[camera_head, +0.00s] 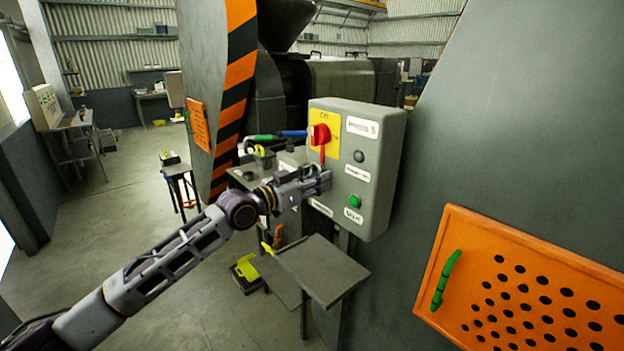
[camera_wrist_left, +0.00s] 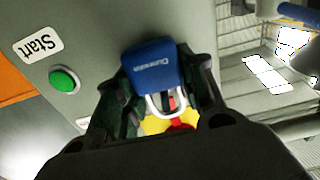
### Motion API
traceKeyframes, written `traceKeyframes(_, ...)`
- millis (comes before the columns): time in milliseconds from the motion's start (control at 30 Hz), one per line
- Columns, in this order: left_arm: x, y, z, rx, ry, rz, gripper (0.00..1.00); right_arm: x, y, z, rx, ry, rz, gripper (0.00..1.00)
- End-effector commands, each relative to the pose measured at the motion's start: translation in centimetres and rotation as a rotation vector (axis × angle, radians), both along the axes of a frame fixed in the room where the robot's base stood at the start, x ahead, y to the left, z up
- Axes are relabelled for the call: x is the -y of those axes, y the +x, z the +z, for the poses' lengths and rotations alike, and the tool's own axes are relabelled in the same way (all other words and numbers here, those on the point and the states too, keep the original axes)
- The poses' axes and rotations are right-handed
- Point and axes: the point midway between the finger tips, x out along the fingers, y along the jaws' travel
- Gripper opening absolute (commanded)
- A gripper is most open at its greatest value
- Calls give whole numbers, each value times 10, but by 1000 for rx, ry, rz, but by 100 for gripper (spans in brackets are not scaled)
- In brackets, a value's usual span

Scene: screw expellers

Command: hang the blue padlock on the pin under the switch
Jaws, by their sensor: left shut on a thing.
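A grey control box (camera_head: 372,150) carries a red rotary switch (camera_head: 319,134) on a yellow plate. A narrow red piece hangs just below the switch. My left gripper (camera_head: 322,180) is in front of the box, just below the switch. In the left wrist view it is shut on the blue padlock (camera_wrist_left: 152,66), whose silver shackle (camera_wrist_left: 152,106) points toward the yellow plate and red switch (camera_wrist_left: 182,124). Red shows through the shackle, but I cannot tell whether the shackle is around the pin. The head view hides the padlock behind the fingers. My right gripper is not in view.
A green button (camera_head: 355,201) sits low on the box; the left wrist view also shows it (camera_wrist_left: 64,79). A small grey table (camera_head: 322,268) stands below. An orange perforated panel (camera_head: 520,285) with a green handle is at right. Open floor lies left.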

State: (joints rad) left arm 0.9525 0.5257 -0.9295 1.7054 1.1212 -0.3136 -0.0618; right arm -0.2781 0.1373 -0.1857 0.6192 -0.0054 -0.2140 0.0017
Motion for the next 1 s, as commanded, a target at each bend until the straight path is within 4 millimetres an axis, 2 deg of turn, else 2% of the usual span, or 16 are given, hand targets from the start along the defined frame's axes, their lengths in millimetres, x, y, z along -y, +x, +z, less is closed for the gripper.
traceKeyframes(33, 6, -2, -15, -20, 14, -7, 14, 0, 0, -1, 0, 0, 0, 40)
traceKeyframes(100, 6, -2, -15, -22, 15, -7, 14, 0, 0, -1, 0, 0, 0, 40)
traceKeyframes(133, 6, -2, -15, -22, 15, -7, 42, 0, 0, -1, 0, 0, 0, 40)
traceKeyframes(300, 5, -2, -16, -24, 15, -7, 64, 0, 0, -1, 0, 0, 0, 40)
traceKeyframes(867, 4, -1, -12, -18, 12, -5, 65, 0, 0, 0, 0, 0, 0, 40)
traceKeyframes(900, 4, -1, -12, -17, 12, -5, 76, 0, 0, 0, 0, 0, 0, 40)
traceKeyframes(1000, 3, -1, -11, -17, 11, -5, 88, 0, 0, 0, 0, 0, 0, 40)
